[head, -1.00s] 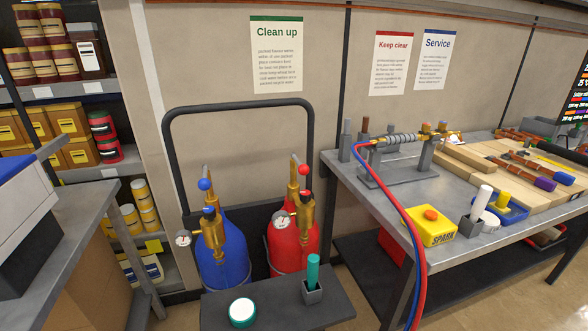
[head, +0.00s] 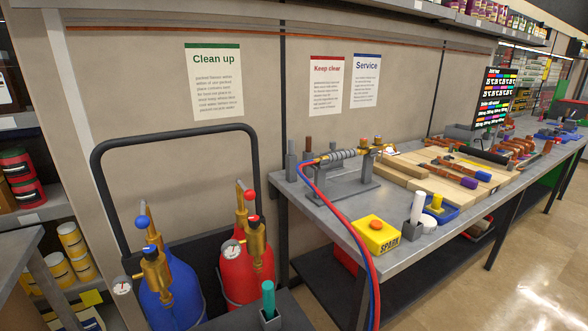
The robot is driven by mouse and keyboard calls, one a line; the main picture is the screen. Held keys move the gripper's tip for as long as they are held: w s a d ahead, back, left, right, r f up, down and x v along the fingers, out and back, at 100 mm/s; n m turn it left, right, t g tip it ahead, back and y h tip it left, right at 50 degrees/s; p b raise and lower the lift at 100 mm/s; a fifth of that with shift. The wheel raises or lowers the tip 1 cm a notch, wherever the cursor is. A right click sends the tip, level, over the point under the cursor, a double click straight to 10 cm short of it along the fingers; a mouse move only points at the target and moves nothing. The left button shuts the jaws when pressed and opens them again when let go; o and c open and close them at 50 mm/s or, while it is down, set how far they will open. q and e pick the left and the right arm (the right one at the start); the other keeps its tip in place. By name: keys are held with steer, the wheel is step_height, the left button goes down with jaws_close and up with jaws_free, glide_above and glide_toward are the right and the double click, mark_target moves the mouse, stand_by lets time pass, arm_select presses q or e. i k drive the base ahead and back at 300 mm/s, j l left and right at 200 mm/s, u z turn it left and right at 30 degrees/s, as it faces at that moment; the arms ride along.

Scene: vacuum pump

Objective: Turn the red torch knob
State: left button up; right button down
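The torch (head: 343,156), with a ridged grey body and brass parts, lies across a grey stand (head: 340,190) on the metal workbench. A red hose (head: 338,217) and a blue hose (head: 372,271) run from its left end over the bench's front edge. The small coloured parts on the torch are too small for me to tell the red torch knob clearly. A red cylinder (head: 250,277) and a blue cylinder (head: 172,302) stand in a black cart at left, with a red and a blue ball on their valves. Neither gripper is in view.
The metal workbench (head: 338,238) carries a yellow SPARK box (head: 377,238), a white cylinder (head: 416,207), a blue tray and wooden boards (head: 440,182). The cart's black rail (head: 175,138) stands left of the bench. Open floor (head: 530,265) lies at right.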

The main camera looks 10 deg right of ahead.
mark_target(363, 141)
steer(key=l+z, duration=0.5)
steer(key=z, duration=0.15)
steer(key=l+z, duration=0.35)
steer(key=k+j, duration=0.05)
